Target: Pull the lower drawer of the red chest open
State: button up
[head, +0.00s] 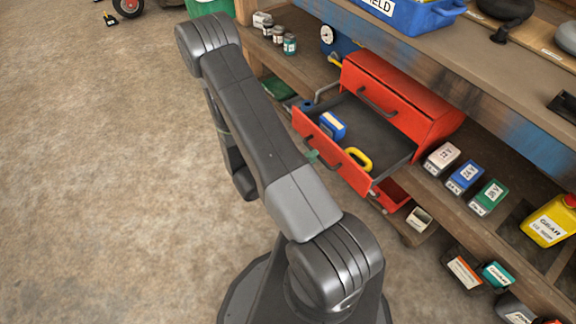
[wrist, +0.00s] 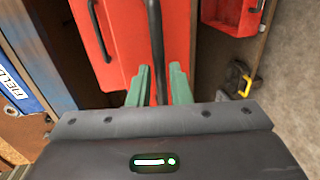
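The red chest (head: 400,82) stands on the wooden shelf at upper right in the head view. Its upper drawer is shut, with a dark handle (head: 376,103). The lower drawer (head: 384,143) is far out, and a blue block (head: 332,125) and a yellow ring-shaped handle (head: 358,160) lie in it. My gripper (wrist: 160,85) is at the lower drawer's front. In the wrist view its two green fingers stand apart on either side of a dark handle bar (wrist: 156,35), with a narrow gap. In the head view my arm hides most of the gripper.
A small red tray (head: 394,194) sits below the open drawer. Small boxes (head: 464,177) and a yellow oil can (head: 550,222) stand on the shelf to the right. A blue bin (head: 410,12) is on the upper shelf. The floor at left is clear.

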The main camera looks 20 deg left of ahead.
jog(key=p+v, duration=0.1)
jog(key=v, duration=0.9)
jog(key=shift+s, duration=0.15)
jog(key=shift+a, duration=0.1)
jog(key=b+x, duration=0.2)
jog(key=x, duration=1.1)
jog(key=shift+w+d, duration=0.25)
jog(key=shift+w, duration=0.1)
